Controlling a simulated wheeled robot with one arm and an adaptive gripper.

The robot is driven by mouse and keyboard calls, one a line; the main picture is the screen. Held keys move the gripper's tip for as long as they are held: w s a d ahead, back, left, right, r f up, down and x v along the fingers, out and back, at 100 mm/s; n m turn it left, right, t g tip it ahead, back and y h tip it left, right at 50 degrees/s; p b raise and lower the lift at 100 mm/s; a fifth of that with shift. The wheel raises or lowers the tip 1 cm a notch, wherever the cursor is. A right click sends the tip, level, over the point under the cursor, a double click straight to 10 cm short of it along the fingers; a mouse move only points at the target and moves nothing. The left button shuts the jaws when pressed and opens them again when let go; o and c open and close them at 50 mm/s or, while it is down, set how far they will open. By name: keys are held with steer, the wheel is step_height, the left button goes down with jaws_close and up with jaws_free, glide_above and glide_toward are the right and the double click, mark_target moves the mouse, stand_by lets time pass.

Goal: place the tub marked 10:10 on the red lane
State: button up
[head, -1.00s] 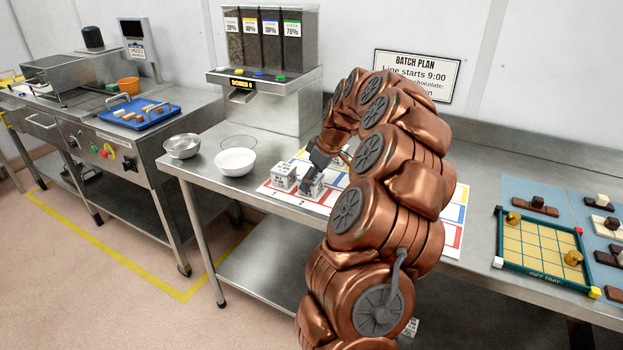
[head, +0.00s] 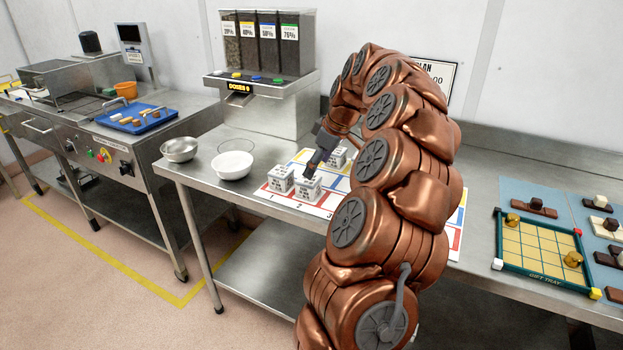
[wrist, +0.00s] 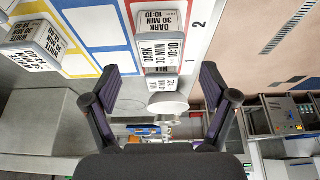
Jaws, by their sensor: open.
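A white tub (wrist: 160,50), whose label appears to read DARK 30 MIN 10:10, stands upright on the lane mat, just beyond and between my fingertips in the wrist view. In the head view this seems to be the front tub (head: 307,189). My gripper (wrist: 160,103) is open with nothing between its fingers; in the head view it is just above the front tub (head: 312,169). A second tub (head: 281,179) stands to its left. A third tub (head: 338,158) is behind, partly hidden by my arm. The mat (head: 327,208) has red, blue and yellow outlined lanes, partly covered by my arm.
Bowls (head: 234,165) stand left of the mat, with a dispenser (head: 262,95) behind. A gift tray (head: 540,250) lies on the right of the steel table. My arm hides the table's middle.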

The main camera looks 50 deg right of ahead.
steer(key=shift+b+v, duration=0.35)
steer(key=shift+v, duration=2.6)
steer(key=a+g+y, duration=0.1)
steer(key=a+g, duration=0.1)
steer(key=a, duration=2)
steer(key=s+a+f+g, duration=0.2)
steer(key=s+a+f, duration=0.2)
steer(key=s+a, duration=0.65)
steer(key=s+a+f+m+g+h, duration=0.1)
steer(key=s+a+f, duration=0.2)
steer(key=s, duration=0.4)
steer(key=s+a+f+m+g+h, duration=0.1)
steer(key=s+a+f+m, duration=0.1)
steer(key=s+f, duration=0.4)
steer(key=shift+s+a, duration=0.65)
steer(key=shift+s, duration=0.5)
